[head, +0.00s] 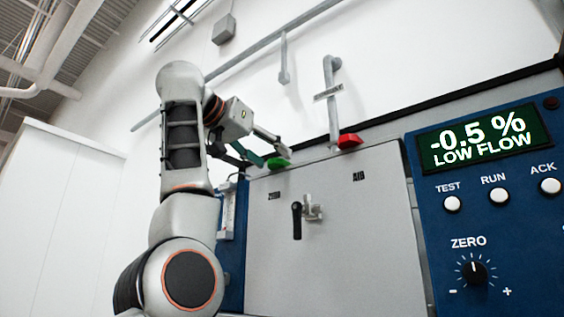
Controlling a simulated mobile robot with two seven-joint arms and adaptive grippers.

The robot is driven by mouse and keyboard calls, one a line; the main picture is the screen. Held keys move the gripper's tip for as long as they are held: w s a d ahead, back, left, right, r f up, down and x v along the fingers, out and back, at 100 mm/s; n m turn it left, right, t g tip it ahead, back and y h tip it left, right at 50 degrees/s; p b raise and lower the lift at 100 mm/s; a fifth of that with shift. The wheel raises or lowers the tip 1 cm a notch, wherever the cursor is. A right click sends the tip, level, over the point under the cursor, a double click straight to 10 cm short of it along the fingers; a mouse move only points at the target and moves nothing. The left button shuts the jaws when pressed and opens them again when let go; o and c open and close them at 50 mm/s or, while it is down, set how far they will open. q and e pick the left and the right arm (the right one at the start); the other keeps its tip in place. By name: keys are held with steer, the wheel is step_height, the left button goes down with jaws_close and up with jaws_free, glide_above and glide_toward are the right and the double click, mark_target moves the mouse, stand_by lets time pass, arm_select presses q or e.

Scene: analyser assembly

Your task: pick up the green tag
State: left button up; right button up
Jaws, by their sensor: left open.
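The green tag (278,163) lies on the top edge of the grey cabinet (355,225), near its left end. My left gripper (270,152) is open and reaches in from the left. Its fingers are right at the green tag, with one finger just above it and another to its left. I cannot tell whether they touch it. A red tag (350,141) sits further right on the same top edge. My right gripper is not in view.
A blue panel (480,220) with a display reading -0.5 % LOW FLOW, buttons and a ZERO knob (474,272) stands at the right. The cabinet front has a black handle (296,220). Grey pipes (330,95) run along the wall behind. A white cupboard (55,215) stands at the left.

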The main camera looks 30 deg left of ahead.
mark_target(276, 161)
arm_select(q)
steer(key=shift+w+p, duration=0.35)
steer(key=shift+w, duration=0.9)
steer(key=shift+w+f, duration=0.2)
steer(key=shift+w, duration=0.05)
steer(key=c, duration=1.1)
steer(key=shift+c, duration=0.2)
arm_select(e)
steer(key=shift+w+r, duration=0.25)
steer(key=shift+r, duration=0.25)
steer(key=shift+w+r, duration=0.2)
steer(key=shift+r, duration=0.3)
arm_select(q)
steer(key=shift+d+r, duration=0.1)
steer(key=shift+r, duration=0.05)
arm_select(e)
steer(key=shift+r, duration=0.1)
